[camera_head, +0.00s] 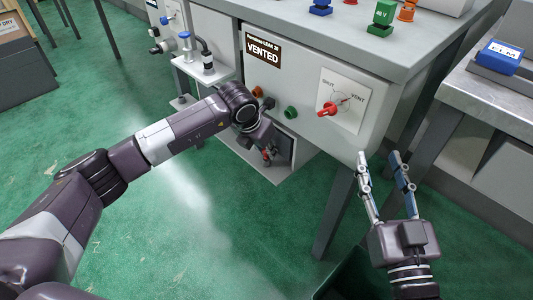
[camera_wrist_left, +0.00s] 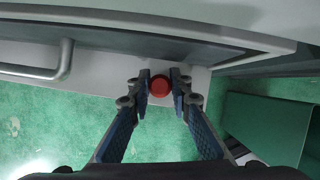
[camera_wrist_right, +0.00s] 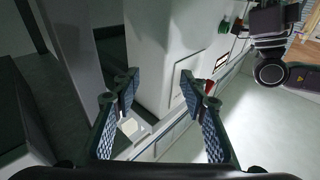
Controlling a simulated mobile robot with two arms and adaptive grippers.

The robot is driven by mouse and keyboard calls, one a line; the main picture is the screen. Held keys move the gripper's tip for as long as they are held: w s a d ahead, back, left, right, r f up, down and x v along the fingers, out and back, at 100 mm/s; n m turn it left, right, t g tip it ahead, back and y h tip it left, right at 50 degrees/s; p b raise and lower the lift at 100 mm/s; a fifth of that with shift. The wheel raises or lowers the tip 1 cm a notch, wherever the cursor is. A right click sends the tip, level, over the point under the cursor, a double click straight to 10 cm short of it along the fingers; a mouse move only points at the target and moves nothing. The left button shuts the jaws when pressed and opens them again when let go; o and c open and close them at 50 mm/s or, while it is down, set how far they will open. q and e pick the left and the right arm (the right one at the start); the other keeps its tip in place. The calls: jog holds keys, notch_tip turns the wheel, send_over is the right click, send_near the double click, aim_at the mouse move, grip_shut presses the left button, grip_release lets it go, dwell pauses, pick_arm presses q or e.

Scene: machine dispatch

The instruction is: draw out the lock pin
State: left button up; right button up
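The lock pin shows as a round red knob (camera_wrist_left: 160,86) in the left wrist view, at the edge of a pale ledge below the cabinet front. My left gripper (camera_head: 268,152) reaches down beside the lower opening of the cabinet. In the left wrist view its fingertips (camera_wrist_left: 160,80) lie against both sides of the knob, with no clear gap. The pin's shaft is hidden behind the knob. My right gripper (camera_head: 388,165) is open and empty, in front of the cabinet's right side. Its spread fingers (camera_wrist_right: 157,80) also show in the right wrist view.
The cabinet (camera_head: 275,75) carries a VENTED sign (camera_head: 263,47), a green button (camera_head: 291,112) and a red-handled SHUT/VENT valve (camera_head: 328,109). A metal handle (camera_wrist_left: 40,72) is left of the knob. A bench (camera_head: 470,95) stands at right.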

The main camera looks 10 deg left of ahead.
pick_arm(q)
grip_shut()
jog(key=shift+r, duration=0.1)
